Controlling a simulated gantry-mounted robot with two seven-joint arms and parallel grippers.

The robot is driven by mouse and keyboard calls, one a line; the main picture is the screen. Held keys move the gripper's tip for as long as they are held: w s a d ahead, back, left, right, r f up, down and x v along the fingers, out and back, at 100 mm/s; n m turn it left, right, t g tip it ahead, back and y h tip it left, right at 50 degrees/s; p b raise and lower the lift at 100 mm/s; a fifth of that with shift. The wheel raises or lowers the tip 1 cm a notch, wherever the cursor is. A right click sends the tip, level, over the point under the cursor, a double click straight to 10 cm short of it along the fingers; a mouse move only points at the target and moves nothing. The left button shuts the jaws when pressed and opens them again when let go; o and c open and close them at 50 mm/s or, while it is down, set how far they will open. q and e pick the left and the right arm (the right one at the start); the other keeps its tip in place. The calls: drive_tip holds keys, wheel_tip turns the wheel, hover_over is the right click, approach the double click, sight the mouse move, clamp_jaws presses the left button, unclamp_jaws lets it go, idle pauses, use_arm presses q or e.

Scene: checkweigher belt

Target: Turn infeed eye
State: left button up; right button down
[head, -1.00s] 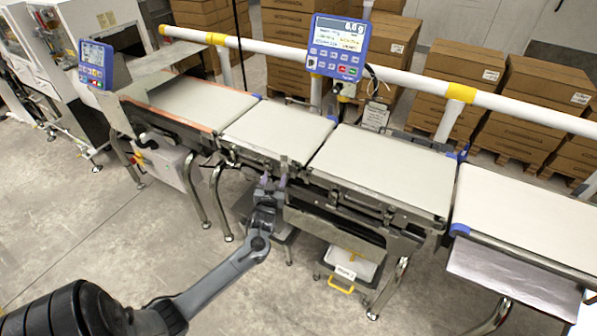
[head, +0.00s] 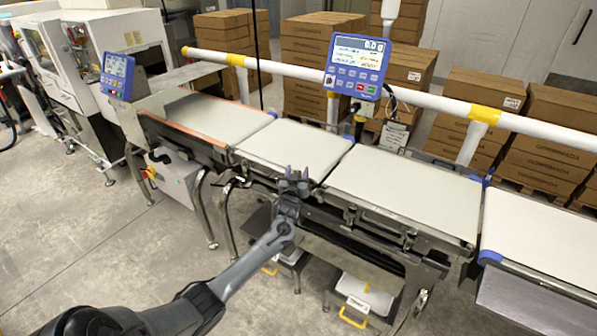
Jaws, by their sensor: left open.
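The infeed eye is too small to make out for sure; small dark fittings (head: 232,183) show along the front edge near the joint of the infeed belt (head: 215,117) and the short middle belt (head: 295,146). My left gripper (head: 297,176) is open, fingers pointing up and away, in front of the middle belt's near right corner. Its fingers overlap the belt edge in the picture; I cannot tell whether they touch it. Nothing shows between them. My right gripper is not in view.
A wider belt (head: 400,193) and an outfeed belt (head: 540,240) lie to the right. A blue display (head: 357,67) stands behind, another blue panel (head: 117,75) at left. A white rail (head: 400,90) runs behind. A bin with a yellow handle (head: 355,310) sits below.

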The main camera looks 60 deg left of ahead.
use_arm(q)
drive_tip(key=shift+x, duration=1.35)
drive_tip(key=shift+c, duration=0.3)
drive_tip(key=c, duration=0.9)
drive_tip(key=shift+m+t+h+p, duration=0.5)
drive_tip(key=shift+m+t+h, duration=0.5)
drive_tip(key=shift+t+h, duration=0.15)
drive_tip(key=shift+m+t+h, duration=0.35)
drive_tip(key=shift+m+h, duration=0.15)
drive_tip(key=shift+h, duration=0.05)
drive_tip(key=shift+d+m+t+h, duration=0.1)
drive_tip(key=shift+m+t+h, duration=0.7)
drive_tip(key=shift+h, duration=0.5)
drive_tip(key=o, duration=1)
drive_tip(key=shift+c, duration=0.2)
